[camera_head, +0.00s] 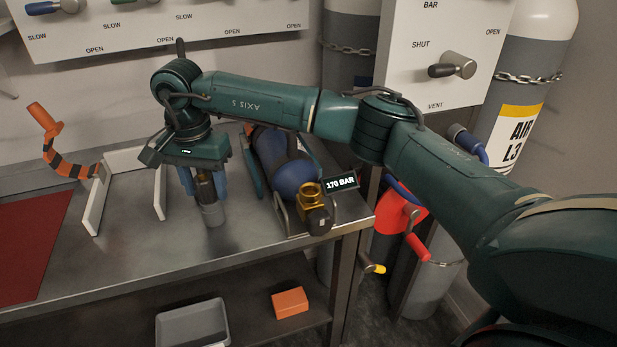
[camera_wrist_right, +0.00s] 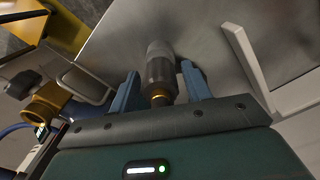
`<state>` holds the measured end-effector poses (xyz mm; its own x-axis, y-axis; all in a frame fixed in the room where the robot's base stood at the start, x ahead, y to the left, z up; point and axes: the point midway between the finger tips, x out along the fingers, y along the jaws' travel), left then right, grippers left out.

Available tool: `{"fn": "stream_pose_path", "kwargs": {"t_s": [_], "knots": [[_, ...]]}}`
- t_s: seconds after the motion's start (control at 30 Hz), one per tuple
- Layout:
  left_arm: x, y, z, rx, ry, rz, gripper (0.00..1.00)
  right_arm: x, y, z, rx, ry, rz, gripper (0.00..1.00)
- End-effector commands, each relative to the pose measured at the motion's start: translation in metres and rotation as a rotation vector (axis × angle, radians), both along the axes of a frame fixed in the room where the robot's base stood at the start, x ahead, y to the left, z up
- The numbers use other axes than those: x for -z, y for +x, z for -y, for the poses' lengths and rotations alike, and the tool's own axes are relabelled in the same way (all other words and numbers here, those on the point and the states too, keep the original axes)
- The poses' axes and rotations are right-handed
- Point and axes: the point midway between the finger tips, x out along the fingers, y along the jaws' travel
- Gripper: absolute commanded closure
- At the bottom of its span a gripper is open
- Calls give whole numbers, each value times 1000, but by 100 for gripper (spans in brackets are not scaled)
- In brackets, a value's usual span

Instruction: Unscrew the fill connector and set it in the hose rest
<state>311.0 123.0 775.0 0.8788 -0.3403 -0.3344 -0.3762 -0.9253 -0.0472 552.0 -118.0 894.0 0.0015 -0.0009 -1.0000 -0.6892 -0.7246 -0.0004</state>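My right gripper (camera_head: 206,185) points down over the bench with its blue fingers on either side of the fill connector (camera_head: 206,187). It is shut on the connector, a dark grey and brass cylinder with a lighter grey end pointing down. The connector also shows between the fingers in the right wrist view (camera_wrist_right: 160,75). A white open frame (camera_head: 99,200), perhaps the hose rest, stands just left of the gripper. The blue cylinder (camera_head: 290,178) lies to the right, its brass valve (camera_head: 311,194) bare and apart from the connector. My left gripper is not in view.
A display (camera_head: 341,184) reads 170 BAR beside the valve. An orange and black curved piece (camera_head: 70,157) is at the back left, and a red mat (camera_head: 30,240) at the left. The bench (camera_head: 150,260) is clear in front. A grey tray (camera_head: 192,325) and orange block (camera_head: 290,302) sit below.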

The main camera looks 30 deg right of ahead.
Motion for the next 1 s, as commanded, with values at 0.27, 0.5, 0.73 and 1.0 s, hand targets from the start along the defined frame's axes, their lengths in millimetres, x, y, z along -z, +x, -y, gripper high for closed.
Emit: {"fn": "stream_pose_path", "kwargs": {"t_s": [0.27,0.5,0.73,1.0], "knots": [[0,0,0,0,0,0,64,0,0,0,0,0,0,41],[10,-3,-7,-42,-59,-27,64,0,0,0,0,-1,-1,41],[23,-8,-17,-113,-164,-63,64,-33,1,0,0,0,6,41],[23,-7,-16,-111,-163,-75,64,-96,0,-1,1,1,4,41]]}}
